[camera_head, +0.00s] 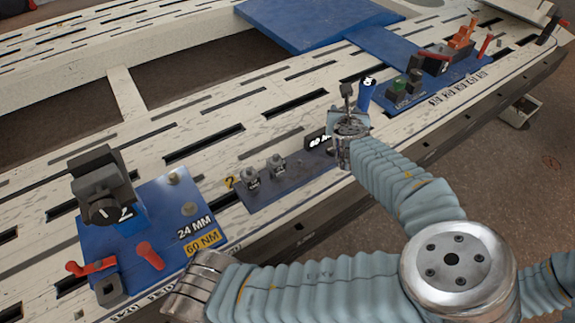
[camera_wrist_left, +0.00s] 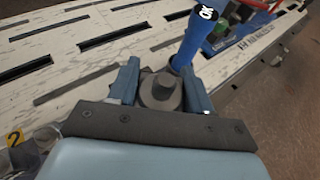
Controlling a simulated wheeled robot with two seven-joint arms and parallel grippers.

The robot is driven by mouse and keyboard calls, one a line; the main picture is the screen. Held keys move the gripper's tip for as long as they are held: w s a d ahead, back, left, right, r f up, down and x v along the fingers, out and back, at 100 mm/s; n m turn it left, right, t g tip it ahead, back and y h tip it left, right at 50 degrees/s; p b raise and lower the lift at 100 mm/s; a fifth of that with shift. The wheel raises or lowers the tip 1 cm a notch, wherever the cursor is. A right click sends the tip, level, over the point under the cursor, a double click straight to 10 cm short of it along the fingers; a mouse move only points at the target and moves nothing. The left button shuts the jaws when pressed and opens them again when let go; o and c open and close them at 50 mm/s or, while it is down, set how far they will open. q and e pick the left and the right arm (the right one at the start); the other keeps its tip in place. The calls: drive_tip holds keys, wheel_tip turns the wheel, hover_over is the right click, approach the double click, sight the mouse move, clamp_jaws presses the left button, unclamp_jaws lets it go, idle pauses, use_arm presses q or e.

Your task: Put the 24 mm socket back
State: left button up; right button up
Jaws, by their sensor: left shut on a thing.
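My left gripper (camera_head: 348,125) is shut on a grey socket (camera_wrist_left: 162,90). In the left wrist view the socket sits between its two blue-grey fingers (camera_wrist_left: 160,92); its size marking cannot be read. In the head view the gripper is over the right part of a dark socket rail (camera_head: 305,180). Two other grey sockets, a left one (camera_head: 251,178) and a right one (camera_head: 277,166), stand upright on the rail, left of the gripper. The rail's right end is partly hidden by the gripper and arm. My right gripper is not in view.
A blue cylinder marked OK (camera_head: 366,95) stands just behind the gripper. A blue plate (camera_head: 150,215) labelled 24 MM and 60 NM, with a dark block and red handles, lies at left. Another blue plate (camera_head: 415,95) with tools is at upper right. The slotted bench has free room behind the rail.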

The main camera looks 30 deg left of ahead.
use_arm(q)
drive_tip(key=s+n+g+y+b, duration=0.3)
drive_tip(key=s+n+g+y, duration=0.45)
drive_tip(key=s, duration=0.35)
drive_tip(key=w+a+f+b, duration=0.2)
drive_tip(key=w+a+f, duration=0.5)
drive_tip(key=a+f, duration=0.4)
drive_tip(key=shift+a+f+n+h, duration=0.2)
drive_tip(key=shift+f+n+h, duration=0.2)
drive_tip(key=shift+f, duration=0.55)
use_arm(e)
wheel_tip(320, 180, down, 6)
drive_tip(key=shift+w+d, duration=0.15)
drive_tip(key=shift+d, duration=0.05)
use_arm(q)
drive_tip(key=shift+f, duration=0.55)
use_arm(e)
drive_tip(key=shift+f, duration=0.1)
use_arm(q)
drive_tip(key=shift+f, duration=0.1)
